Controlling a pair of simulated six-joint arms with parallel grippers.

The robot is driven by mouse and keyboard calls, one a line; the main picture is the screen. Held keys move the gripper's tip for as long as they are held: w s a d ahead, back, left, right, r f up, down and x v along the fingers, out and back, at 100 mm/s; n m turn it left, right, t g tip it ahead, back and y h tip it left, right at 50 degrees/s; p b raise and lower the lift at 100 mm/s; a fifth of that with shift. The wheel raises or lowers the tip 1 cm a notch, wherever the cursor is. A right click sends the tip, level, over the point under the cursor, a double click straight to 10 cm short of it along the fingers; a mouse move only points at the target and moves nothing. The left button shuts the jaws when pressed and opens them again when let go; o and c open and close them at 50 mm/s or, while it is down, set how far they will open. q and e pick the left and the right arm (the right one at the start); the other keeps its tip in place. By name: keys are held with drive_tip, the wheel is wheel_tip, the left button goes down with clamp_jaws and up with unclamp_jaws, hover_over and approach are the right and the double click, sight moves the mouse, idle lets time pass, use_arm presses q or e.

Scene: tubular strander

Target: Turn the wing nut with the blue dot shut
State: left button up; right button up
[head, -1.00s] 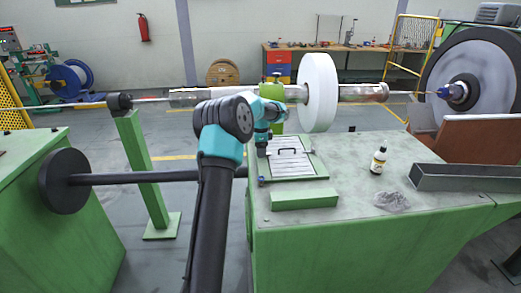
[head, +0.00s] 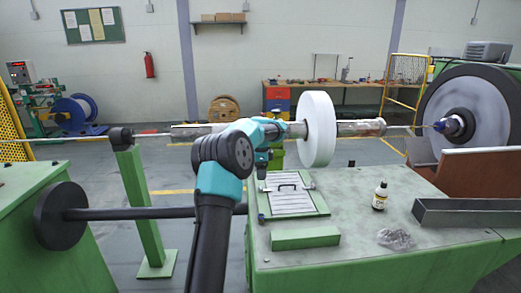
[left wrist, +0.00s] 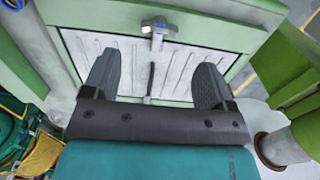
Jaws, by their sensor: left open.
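In the left wrist view a metal wing nut (left wrist: 158,27) with a blue mark sits at the far edge of a pale slatted panel (left wrist: 185,62). My left gripper (left wrist: 155,83) is open and empty. Its two dark fingers are spread over the panel, apart from the wing nut, which lies beyond the fingertips. In the head view my left gripper (head: 262,160) is mostly hidden behind its arm, at the panel's back left corner. A small blue-and-dark fitting (head: 261,218) shows at the panel's front left corner. My right gripper is out of view.
The panel has a dark handle (head: 287,187). A green block (head: 305,239), a brown bottle (head: 380,196), a clear crumpled bag (head: 396,239) and a grey channel (head: 465,213) lie on the bench. A white disc (head: 319,130) on a shaft stands behind the panel.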

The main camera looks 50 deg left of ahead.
use_arm(q)
wheel_tip(320, 180, up, 10)
idle(0.4)
idle(0.3)
